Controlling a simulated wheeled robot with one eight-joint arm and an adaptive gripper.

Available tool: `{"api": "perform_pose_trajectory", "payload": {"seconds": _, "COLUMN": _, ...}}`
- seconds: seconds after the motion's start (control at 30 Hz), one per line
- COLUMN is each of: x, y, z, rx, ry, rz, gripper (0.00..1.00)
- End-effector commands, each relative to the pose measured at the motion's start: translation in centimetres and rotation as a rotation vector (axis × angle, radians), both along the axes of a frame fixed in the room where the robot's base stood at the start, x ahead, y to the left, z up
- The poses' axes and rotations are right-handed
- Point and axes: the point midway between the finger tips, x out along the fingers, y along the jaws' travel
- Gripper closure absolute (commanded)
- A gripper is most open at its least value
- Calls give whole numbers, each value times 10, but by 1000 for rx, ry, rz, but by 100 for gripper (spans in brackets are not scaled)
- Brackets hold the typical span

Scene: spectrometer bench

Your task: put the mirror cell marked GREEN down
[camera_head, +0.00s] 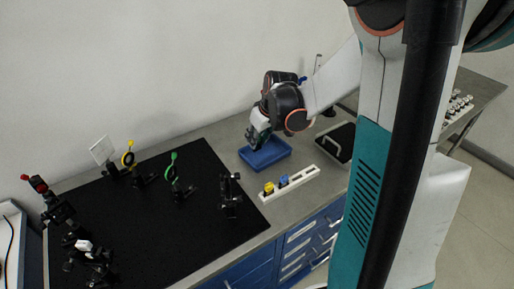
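My gripper (254,144) points down at the blue tray (280,152) on the bench, low over its left part. The fingers are small and dark here, so I cannot tell whether they are open or shut. A dark greenish patch shows at the fingers; I cannot tell whether it is a mirror cell or part of the gripper. A white rack (302,181) in front of the tray holds a yellow-marked cell (269,188) and a blue-marked cell (283,181). A green ring on a post (172,168) stands on the black optical board (150,225).
A yellow ring mount (128,158), a white square plate (102,150) and several dark mounts stand on the board. A dark mount (230,195) is near its right edge. A black-topped tray (341,141) lies right of the blue tray. My arm hides much of the right side.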

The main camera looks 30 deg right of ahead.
Motion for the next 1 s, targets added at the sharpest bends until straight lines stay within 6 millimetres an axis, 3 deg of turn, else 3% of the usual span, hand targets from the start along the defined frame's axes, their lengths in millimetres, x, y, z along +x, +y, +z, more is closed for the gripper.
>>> {"api": "perform_pose_trajectory", "payload": {"seconds": 0.3, "x": 0, "y": 0, "z": -40, "rx": 0, "ry": 0, "rz": 0, "gripper": 96}}
{"api": "perform_pose_trajectory", "payload": {"seconds": 0.7, "x": 0, "y": 0, "z": -45, "rx": 0, "ry": 0, "rz": 0, "gripper": 96}}
{"api": "perform_pose_trajectory", "payload": {"seconds": 0.73, "x": 0, "y": 0, "z": -44, "rx": 0, "ry": 0, "rz": 0, "gripper": 68}}
{"api": "perform_pose_trajectory", "payload": {"seconds": 0.8, "x": 0, "y": 0, "z": -44, "rx": 0, "ry": 0, "rz": 0, "gripper": 52}}
{"api": "perform_pose_trajectory", "payload": {"seconds": 1.0, "x": 0, "y": 0, "z": -44, "rx": 0, "ry": 0, "rz": 0, "gripper": 52}}
